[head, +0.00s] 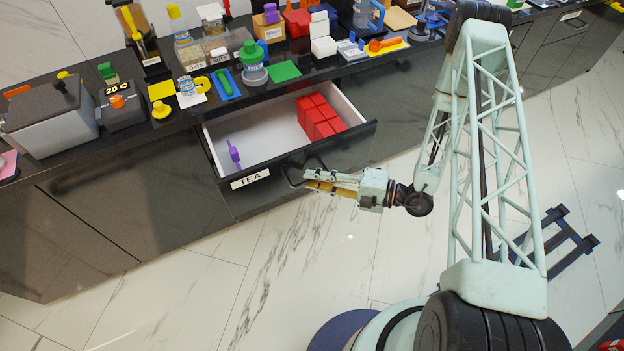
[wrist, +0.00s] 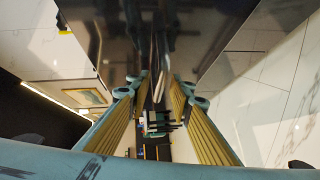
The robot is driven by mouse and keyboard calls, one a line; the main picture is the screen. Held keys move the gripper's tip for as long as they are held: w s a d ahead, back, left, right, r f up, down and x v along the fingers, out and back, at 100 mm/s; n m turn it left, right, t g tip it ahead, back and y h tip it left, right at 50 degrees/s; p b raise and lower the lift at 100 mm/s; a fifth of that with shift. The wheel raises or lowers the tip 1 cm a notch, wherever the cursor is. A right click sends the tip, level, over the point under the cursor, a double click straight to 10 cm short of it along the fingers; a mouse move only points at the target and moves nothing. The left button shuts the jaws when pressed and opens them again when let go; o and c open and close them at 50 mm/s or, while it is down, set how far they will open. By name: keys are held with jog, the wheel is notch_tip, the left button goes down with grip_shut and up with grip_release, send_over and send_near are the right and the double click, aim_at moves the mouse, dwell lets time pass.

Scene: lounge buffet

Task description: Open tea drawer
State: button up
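The tea drawer (head: 262,160) is pulled out from the dark counter front, with a white "TEA" label (head: 250,179) on its dark front. Inside are several red boxes (head: 318,115) at the right and a purple item (head: 234,153) near the front left. A dark loop handle (head: 293,178) sticks out of the drawer front. My gripper (head: 308,182) is at the handle, outside the drawer. In the wrist view, its yellow-padded fingers (wrist: 160,88) are apart, with the handle (wrist: 158,62) between or just beyond their tips. Contact with the handle cannot be made out.
The countertop above is crowded with jars, boxes and a grey lidded container (head: 48,118). Closed dark cabinet fronts (head: 85,215) lie left of the drawer. The marble floor (head: 210,290) in front is mostly clear. A dark blue frame (head: 560,245) lies at the right.

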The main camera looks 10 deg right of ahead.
jog(key=v, duration=1.1)
dwell(0.6)
dwell(0.6)
jog(key=s+a+r+n+g, duration=0.25)
jog(key=r+n+g, duration=0.35)
jog(key=r+n, duration=0.95)
jog(key=s+a+r+n+g+h, duration=0.1)
jog(key=s+r+n+g+h, duration=0.3)
jog(key=r, duration=0.6)
jog(key=s+a+r+n+h, duration=0.2)
jog(key=s+r+n, duration=0.4)
jog(key=r, duration=0.4)
jog(key=s+d+r+n+t+h, duration=0.3)
jog(key=s+d+r+n+h, duration=0.1)
jog(key=s+r+n, duration=0.3)
jog(key=s+d+r+n+t+h, duration=0.4)
jog(key=s+r+n, duration=0.3)
jog(key=r+n, duration=0.3)
jog(key=shift+s+d+r+h, duration=0.2)
jog(key=shift+d+r+h, duration=0.3)
jog(key=shift+r, duration=0.4)
